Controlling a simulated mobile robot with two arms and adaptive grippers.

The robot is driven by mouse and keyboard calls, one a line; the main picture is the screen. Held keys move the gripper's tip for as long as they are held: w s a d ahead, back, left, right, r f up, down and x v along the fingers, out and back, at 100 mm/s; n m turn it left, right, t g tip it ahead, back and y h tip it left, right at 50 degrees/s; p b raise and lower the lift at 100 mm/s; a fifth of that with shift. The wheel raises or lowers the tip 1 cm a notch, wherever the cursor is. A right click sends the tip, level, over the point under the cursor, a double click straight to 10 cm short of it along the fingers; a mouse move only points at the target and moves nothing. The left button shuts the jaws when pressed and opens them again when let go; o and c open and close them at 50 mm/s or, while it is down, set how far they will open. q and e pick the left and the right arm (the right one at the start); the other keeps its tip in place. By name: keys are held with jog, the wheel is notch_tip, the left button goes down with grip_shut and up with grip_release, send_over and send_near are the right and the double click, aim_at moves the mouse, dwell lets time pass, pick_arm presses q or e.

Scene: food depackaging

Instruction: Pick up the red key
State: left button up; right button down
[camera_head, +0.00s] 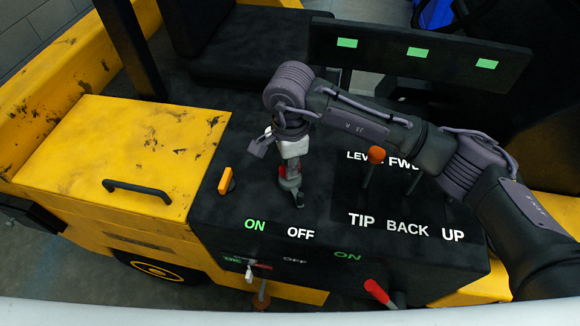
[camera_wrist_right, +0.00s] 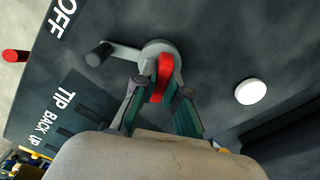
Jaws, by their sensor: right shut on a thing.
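The red key (camera_wrist_right: 164,72) stands up from a round grey base on the black panel in the right wrist view. My right gripper (camera_wrist_right: 163,90) has its two fingers around the key, shut on it. In the head view, my right gripper (camera_head: 290,181) points down at the black panel, left of the lever labels. There the key is mostly hidden by the fingers, with only a little red showing. My left gripper is in neither view.
A grey handle (camera_wrist_right: 98,54) sticks out beside the key's base. On the panel (camera_head: 322,258) are an orange switch (camera_head: 226,181), an orange-knobbed lever (camera_head: 376,156) and a red lever (camera_head: 379,292). A yellow cover with a black handle (camera_head: 137,189) lies to the left.

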jog(key=shift+r, duration=0.1)
notch_tip(320, 180, up, 4)
jog(key=b, duration=0.2)
jog(key=shift+w+d+b, duration=0.1)
jog(key=shift+d+b, duration=0.05)
jog(key=shift+b, duration=0.15)
jog(key=d+r+b, duration=0.4)
jog(key=d+r, duration=0.2)
jog(key=d, duration=0.5)
jog(key=shift+w+d+r, duration=0.2)
jog(key=shift+r, duration=0.2)
jog(key=shift+f, duration=0.1)
